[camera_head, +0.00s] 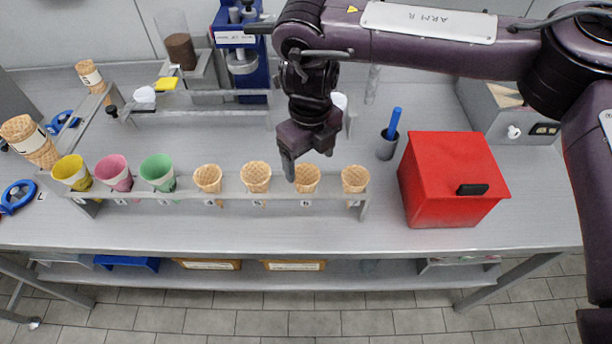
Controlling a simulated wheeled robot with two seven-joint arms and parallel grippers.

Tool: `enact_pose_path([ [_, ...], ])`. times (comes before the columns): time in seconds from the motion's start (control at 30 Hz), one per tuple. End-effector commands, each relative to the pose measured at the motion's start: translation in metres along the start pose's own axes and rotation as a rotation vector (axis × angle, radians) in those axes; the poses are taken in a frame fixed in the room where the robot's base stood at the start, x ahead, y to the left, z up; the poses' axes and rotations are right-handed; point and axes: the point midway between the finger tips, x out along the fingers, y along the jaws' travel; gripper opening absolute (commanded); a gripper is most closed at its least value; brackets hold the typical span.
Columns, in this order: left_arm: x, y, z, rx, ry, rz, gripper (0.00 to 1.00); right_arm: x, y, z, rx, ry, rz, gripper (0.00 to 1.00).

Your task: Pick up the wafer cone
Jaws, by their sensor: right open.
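Several tan wafer cones stand in a row in the right part of the grey rack (330,197): one wafer cone (208,178), a second wafer cone (256,176), a third wafer cone (307,180) and a rightmost wafer cone (355,179). My right gripper (304,168) points down above the rack, near the third cone. Its jaws are open and nothing shows between them. One finger overlaps the gap between the second and third cones in the picture; I cannot tell whether it touches either. My left gripper is out of view.
A yellow cone (72,172), pink cone (114,172) and green cone (158,172) fill the rack's left part. More wafer cones (36,143) are at far left. A red box (450,180) and a cup with a blue handle (387,148) stand right of the rack.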

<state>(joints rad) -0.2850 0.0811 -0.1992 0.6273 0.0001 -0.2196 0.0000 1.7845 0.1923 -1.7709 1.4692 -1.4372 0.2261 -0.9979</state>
Motion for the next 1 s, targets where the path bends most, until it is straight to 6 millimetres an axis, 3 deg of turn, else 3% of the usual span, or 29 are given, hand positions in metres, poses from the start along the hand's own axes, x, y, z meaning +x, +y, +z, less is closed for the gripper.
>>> enact_pose_path([
  [0.2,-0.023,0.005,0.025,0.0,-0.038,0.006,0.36,0.027,0.006,0.004,-0.001,0.002,0.0,0.77],
  [0.3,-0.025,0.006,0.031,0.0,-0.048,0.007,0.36,0.042,0.005,0.004,0.0,0.001,0.001,0.77],
  [0.63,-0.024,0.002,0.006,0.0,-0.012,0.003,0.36,0.052,0.005,0.005,0.0,-0.003,0.0,0.77],
  [0.87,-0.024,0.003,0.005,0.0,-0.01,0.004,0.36,0.051,0.005,0.005,0.0,-0.003,0.0,0.47],
  [1.0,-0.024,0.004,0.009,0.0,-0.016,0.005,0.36,0.051,0.005,0.005,0.0,-0.003,0.0,0.45],
])
